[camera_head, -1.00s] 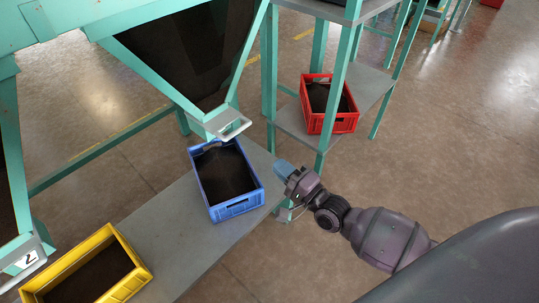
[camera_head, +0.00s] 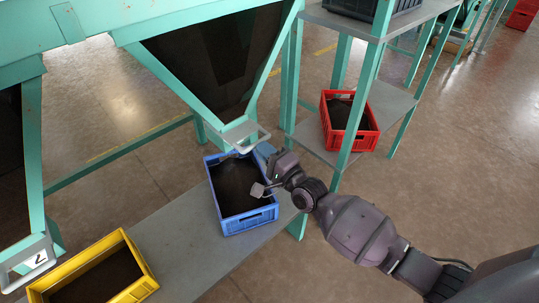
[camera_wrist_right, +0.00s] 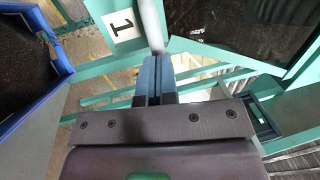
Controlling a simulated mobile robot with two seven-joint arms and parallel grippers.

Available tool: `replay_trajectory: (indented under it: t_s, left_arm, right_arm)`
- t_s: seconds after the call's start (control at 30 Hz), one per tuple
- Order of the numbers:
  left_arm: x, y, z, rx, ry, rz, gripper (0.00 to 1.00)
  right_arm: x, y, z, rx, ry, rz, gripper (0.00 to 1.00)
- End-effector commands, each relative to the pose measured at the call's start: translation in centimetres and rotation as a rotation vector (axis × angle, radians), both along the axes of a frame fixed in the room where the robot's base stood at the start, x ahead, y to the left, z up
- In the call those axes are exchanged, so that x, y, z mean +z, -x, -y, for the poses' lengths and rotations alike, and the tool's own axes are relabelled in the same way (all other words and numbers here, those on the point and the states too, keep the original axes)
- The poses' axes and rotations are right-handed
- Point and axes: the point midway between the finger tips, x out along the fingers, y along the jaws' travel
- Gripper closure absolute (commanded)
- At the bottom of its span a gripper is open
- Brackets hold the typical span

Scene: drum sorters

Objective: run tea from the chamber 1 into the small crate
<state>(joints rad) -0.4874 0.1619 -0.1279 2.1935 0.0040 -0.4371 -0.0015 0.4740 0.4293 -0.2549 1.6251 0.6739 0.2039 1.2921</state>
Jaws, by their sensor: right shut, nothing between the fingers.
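Chamber 1 (camera_head: 205,60) is a teal-framed hopper with dark contents. A pale handle bar (camera_head: 265,133) sticks out at its bottom outlet. In the right wrist view, the plate marked 1 (camera_wrist_right: 124,25) is beside the grey handle bar (camera_wrist_right: 149,22). A blue crate (camera_head: 250,221) stands under the outlet with dark material in it; its edge shows at the left of the right wrist view (camera_wrist_right: 58,38). My right gripper (camera_head: 264,151) is at the handle, above the blue crate's right rim. Its blue fingers (camera_wrist_right: 153,72) are shut and empty, their tips close to the bar; contact is unclear.
A yellow crate (camera_head: 140,290) stands on the same grey bench (camera_head: 185,230), near the chamber marked 2 (camera_head: 38,259). A red crate (camera_head: 352,142) sits on a rack shelf at the right.

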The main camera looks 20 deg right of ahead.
Motion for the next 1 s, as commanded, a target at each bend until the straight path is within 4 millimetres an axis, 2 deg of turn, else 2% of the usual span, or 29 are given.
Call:
replay_trajectory:
  t_s: [0.33, 0.67, 1.0]
  left_arm:
    - [-0.5, 0.6, -0.2, 0.002, -0.003, -0.017, 0.57]
    - [-1.0, 0.8, -0.1, -0.007, -0.009, -0.024, 0.57]
    - [-0.6, 0.4, 0.0, -0.009, -0.009, -0.011, 0.57]
  right_arm:
    - [0.0, -0.1, -0.1, 0.0, 0.0, 0.0, 1.0]
    - [-0.2, -2.9, -1.1, 0.0, 0.001, -0.003, 1.0]
    - [0.2, -3.2, -1.1, 0.0, 0.001, 0.001, 1.0]
